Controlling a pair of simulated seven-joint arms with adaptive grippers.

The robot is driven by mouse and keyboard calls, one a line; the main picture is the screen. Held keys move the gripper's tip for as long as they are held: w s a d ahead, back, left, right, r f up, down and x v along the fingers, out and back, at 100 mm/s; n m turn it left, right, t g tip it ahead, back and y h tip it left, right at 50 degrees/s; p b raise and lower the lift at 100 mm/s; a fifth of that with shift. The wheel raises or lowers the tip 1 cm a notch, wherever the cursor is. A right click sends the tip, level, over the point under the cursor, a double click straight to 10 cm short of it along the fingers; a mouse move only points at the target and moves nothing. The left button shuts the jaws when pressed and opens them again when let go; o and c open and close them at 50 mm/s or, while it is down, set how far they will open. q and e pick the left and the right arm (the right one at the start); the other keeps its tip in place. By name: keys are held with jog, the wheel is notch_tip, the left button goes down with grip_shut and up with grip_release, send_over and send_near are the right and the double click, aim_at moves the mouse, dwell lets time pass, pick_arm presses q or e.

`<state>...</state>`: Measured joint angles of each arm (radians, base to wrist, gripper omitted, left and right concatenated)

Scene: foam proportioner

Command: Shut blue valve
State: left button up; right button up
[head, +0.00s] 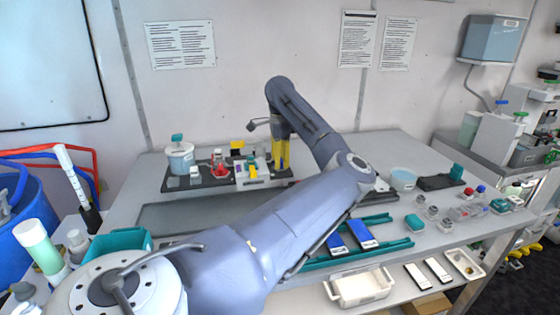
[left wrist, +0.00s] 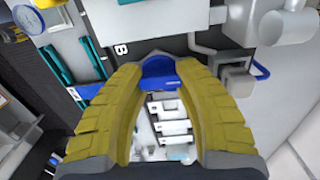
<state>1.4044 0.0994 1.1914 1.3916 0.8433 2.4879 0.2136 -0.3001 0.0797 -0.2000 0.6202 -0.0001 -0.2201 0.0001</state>
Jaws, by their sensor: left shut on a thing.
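My left gripper (head: 280,166) points down at the right end of the dark proportioner board (head: 205,183) in the head view. In the left wrist view its yellow fingers (left wrist: 166,62) are closed on a blue piece, the blue valve (left wrist: 158,65), between their tips. A blue bar (left wrist: 163,85) shows just below it between the fingers. The fingers hide the sides of the valve, and I cannot tell how far it is turned. In the head view I cannot make out the valve beside the fingers. My right gripper is not in view.
A white tank (head: 180,159) stands on the board's left end, with red and yellow parts beside it. Another blue handle (left wrist: 259,70) lies right of my fingers in the wrist view. A white tray (head: 359,288), green rails and small bottles occupy the table's right part.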

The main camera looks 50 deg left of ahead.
pick_arm(q)
jog(key=shift+n, duration=0.4)
jog(key=o, duration=1.1)
notch_tip(320, 180, up, 12)
dwell(0.6)
